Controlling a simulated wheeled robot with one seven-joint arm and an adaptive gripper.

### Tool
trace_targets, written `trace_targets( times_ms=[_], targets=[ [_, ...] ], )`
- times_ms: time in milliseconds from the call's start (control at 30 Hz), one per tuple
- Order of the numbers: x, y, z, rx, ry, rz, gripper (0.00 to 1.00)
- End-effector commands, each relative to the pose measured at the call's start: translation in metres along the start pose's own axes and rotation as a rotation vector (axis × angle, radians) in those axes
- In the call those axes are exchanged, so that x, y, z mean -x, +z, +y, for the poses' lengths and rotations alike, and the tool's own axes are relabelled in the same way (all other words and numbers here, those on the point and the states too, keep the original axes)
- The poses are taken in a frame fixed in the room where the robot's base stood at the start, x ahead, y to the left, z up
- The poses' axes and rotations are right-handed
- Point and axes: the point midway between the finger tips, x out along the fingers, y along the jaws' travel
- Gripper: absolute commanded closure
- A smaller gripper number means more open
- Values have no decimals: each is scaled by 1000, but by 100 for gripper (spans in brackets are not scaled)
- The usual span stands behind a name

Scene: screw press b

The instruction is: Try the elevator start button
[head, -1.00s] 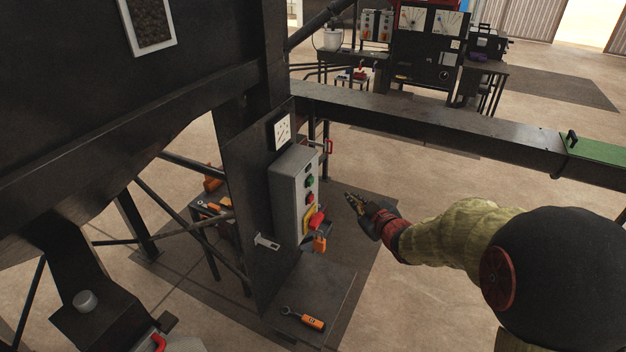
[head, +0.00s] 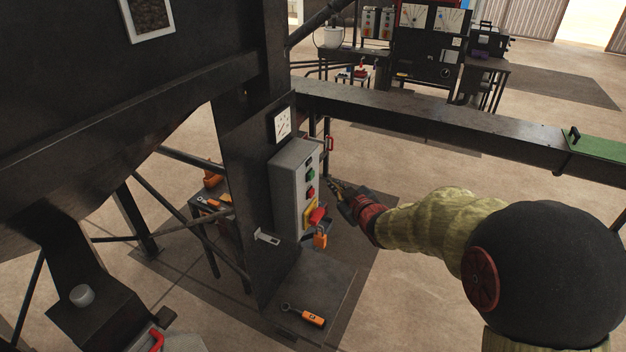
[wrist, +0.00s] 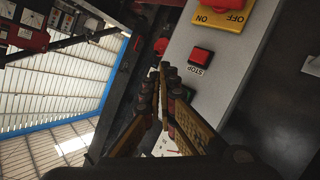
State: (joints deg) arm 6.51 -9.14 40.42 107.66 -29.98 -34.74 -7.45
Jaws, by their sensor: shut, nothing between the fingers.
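The grey control box (head: 290,190) is mounted on a dark upright panel. Its front has a green button (head: 310,174), a red button (head: 311,191) below it, and a red rotary switch (head: 317,215) on a yellow plate. In the wrist view the red button (wrist: 200,56) is labelled STOP, and the yellow plate (wrist: 222,18) reads ON and OFF. My gripper (head: 333,184) is shut and empty, just right of the box face near the buttons; contact is not visible.
An orange padlock (head: 320,240) hangs below the switch. A dial gauge (head: 282,124) sits above the box. A wrench with an orange tag (head: 312,319) lies on the plate below. A dark beam (head: 430,115) runs behind. Open floor lies to the right.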

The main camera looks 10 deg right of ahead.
Motion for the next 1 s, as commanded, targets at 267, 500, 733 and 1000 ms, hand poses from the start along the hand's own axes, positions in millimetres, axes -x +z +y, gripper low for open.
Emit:
trace_targets(
  times_ms=[267,500,733,1000],
  targets=[
    [-18,-11,-14,0,-1,0,100],
    [-21,-16,-16,-1,0,0,100],
    [-21,-16,-15,-1,0,0,100],
    [-21,-15,-15,-1,0,0,100]
  ],
)
